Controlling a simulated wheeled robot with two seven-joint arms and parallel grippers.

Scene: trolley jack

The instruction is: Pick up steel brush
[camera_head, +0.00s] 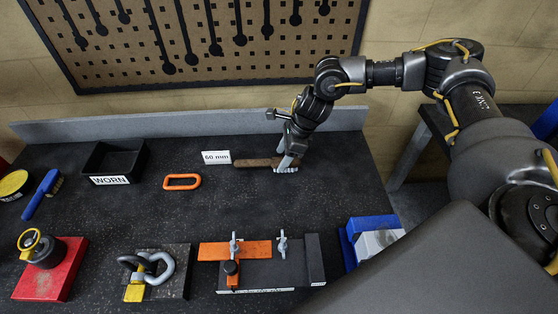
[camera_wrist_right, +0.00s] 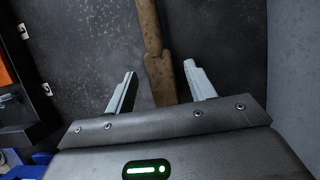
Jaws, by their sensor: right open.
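A brush with a brown wooden handle (camera_head: 250,163), which looks like the steel brush, lies on the dark bench top near the back, handle to the left. Its right end is partly hidden by my right gripper (camera_head: 287,163). In the right wrist view the brown brush (camera_wrist_right: 152,40) runs between the two pale fingers of the right gripper (camera_wrist_right: 161,70). The fingers are open, one on each side, with visible gaps to the brush. Its bristles cannot be made out clearly. My left gripper is not in view.
A "60 mm" card (camera_head: 216,158) stands by the handle. An orange link (camera_head: 182,189), a black "WORN" bin (camera_head: 112,181) and a blue-handled brush (camera_head: 38,197) lie left. An orange-and-grey fixture (camera_head: 262,274) stands in front. A raised back edge (camera_head: 190,125) runs behind.

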